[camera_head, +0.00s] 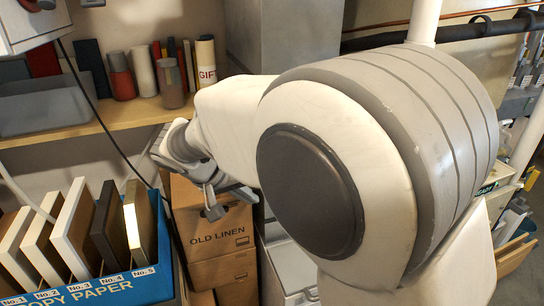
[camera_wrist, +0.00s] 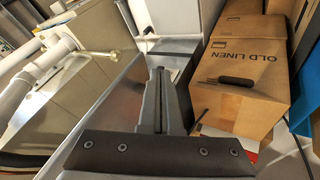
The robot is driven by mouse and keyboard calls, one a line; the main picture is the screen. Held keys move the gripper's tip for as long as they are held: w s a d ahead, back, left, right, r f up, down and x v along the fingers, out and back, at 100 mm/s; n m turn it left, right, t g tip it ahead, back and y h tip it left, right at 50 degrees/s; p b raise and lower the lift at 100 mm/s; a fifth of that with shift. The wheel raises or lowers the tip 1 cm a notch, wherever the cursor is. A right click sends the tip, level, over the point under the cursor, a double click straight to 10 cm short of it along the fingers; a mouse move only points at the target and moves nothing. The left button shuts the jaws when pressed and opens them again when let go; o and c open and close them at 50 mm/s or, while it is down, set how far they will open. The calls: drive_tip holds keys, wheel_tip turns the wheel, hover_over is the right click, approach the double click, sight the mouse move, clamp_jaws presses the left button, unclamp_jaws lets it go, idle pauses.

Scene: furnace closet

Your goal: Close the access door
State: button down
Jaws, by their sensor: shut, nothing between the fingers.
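I cannot identify the access door for certain. In the head view my arm covers most of the grey metal cabinet (camera_head: 283,35), and a pale panel (camera_head: 288,268) shows low behind the arm. In the wrist view a grey metal surface (camera_wrist: 108,117) lies left of my fingers, and a white panel (camera_wrist: 160,16) is beyond them. My gripper (camera_wrist: 161,72) is shut and empty, its fingers pointing toward that panel. In the head view my gripper (camera_head: 213,211) hangs in front of the cardboard boxes. Whether it touches anything is unclear.
A box marked OLD LINEN (camera_wrist: 240,75) is close right of my fingers in the wrist view; it also shows in the head view (camera_head: 208,224). A blue bin (camera_head: 155,286) of upright boards stands at left. A wooden shelf (camera_head: 95,130) holds cans and a grey tray.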

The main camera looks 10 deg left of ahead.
drive_tip(key=d, duration=0.2)
drive_tip(key=shift+w+d+r, duration=0.15)
drive_tip(key=shift+w+d, duration=0.25)
drive_tip(key=shift+d, duration=0.1)
